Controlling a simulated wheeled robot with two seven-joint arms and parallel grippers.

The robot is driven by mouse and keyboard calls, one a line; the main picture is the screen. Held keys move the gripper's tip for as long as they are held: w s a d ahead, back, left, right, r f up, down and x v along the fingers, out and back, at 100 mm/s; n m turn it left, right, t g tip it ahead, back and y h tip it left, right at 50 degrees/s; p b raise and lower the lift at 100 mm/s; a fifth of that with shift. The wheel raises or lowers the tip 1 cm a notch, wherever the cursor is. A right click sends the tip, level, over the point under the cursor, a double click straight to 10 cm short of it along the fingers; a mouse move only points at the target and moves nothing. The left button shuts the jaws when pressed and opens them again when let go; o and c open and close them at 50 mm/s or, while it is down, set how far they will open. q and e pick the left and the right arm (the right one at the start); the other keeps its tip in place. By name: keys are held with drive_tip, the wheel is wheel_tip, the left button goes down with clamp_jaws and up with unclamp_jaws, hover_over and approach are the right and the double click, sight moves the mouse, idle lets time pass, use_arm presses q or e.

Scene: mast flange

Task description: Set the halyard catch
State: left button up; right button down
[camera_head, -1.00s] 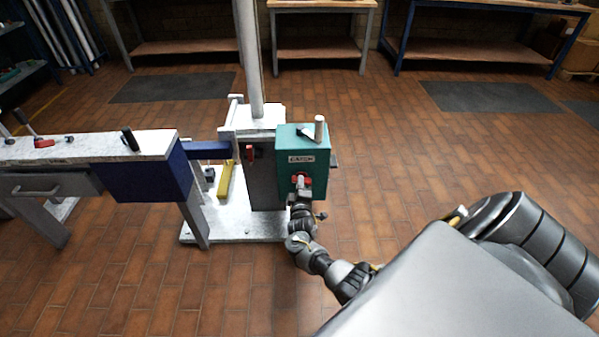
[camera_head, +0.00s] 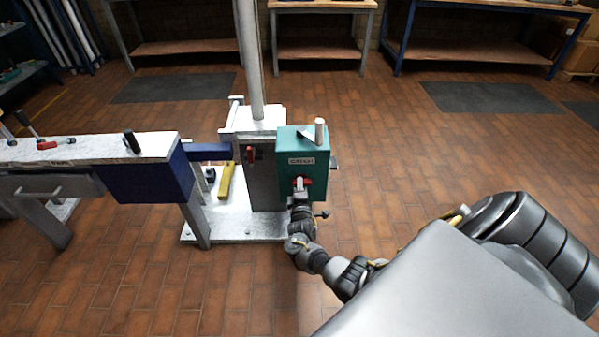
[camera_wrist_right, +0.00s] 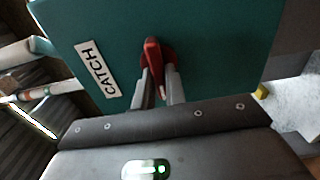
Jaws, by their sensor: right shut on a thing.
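The teal catch box (camera_head: 305,152) is fixed to the side of the mast base. Its front bears a white label (camera_head: 302,161), which reads CATCH in the right wrist view (camera_wrist_right: 97,69). Below the label is a red catch lever (camera_head: 307,182); it also shows in the right wrist view (camera_wrist_right: 152,52). My right gripper (camera_head: 300,184) is at the front of the box. In the right wrist view its two fingers (camera_wrist_right: 158,78) are shut on the red lever, one on each side. My left gripper is not in view.
A smaller red handle (camera_head: 251,154) is on the mast base, left of the box. A workbench (camera_head: 90,150) stands at the left.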

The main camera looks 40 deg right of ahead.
drive_tip(key=c, duration=1.4)
unclamp_jaws()
drive_tip(key=shift+w+a, duration=0.1)
drive_tip(key=shift+c, duration=0.2)
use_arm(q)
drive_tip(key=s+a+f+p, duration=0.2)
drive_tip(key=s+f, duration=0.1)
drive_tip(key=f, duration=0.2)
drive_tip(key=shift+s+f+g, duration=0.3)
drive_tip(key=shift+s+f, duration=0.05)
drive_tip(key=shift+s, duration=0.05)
use_arm(e)
drive_tip(key=v, duration=1.1)
